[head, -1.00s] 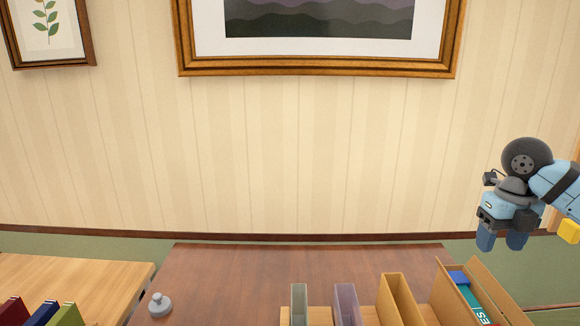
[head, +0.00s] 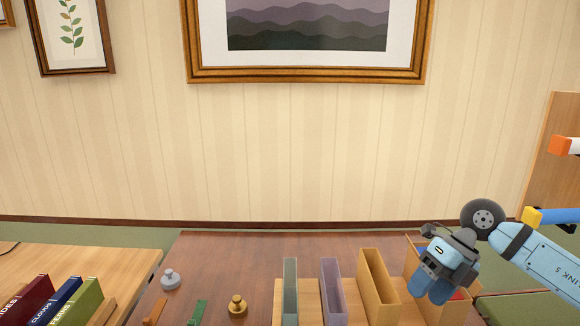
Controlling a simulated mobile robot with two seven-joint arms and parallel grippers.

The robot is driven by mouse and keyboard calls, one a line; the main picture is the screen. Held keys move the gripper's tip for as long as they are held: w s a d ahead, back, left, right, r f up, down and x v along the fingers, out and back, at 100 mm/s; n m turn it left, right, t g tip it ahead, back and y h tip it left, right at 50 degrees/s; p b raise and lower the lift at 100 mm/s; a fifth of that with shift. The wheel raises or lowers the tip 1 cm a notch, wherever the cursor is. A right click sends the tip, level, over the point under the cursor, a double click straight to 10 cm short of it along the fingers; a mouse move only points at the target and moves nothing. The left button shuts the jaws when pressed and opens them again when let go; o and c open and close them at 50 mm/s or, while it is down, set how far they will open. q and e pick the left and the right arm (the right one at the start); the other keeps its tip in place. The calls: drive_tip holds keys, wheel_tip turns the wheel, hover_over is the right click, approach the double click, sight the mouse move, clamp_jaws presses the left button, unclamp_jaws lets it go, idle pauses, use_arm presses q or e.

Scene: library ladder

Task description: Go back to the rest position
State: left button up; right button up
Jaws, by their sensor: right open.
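My right gripper (head: 431,291) is at the right in the head view, with its blue fingers pointing down. It is open, and I see nothing held in it. It hangs in front of the rightmost wooden holder (head: 413,245) and hides much of that holder. I cannot tell whether it touches the holder. My left gripper is not in view.
A dark table (head: 230,255) bears a grey knobbed weight (head: 170,280), a brass weight (head: 237,306), a grey-green upright holder (head: 290,290), a purple one (head: 332,290) and a tan one (head: 377,285). Books (head: 55,300) stand on the lighter table at left.

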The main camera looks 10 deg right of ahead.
drive_tip(key=s+a+m+t+y+p, duration=0.2)
drive_tip(key=a+m+t+y, duration=0.15)
drive_tip(key=a+y, duration=0.4)
drive_tip(key=s+a+m+t+y+p, duration=0.2)
drive_tip(key=s+a+m+y, duration=0.15)
drive_tip(key=a+y, duration=0.4)
wheel_tip(320, 180, down, 13)
drive_tip(key=s+d+m+t+h+p, duration=0.25)
drive_tip(key=m+t+h, duration=1.1)
drive_tip(key=m, duration=0.75)
use_arm(q)
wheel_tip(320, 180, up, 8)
drive_tip(key=p, duration=0.1)
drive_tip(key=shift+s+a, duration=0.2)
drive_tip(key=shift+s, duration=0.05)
use_arm(e)
drive_tip(key=s+f+m+g+h, duration=0.4)
drive_tip(key=s+f+m+g, duration=0.2)
drive_tip(key=s+f, duration=0.6)
drive_tip(key=shift+s+d+f+g+h, duration=0.15)
drive_tip(key=shift+s+d+g+h, duration=0.15)
drive_tip(key=shift+g+h, duration=0.1)
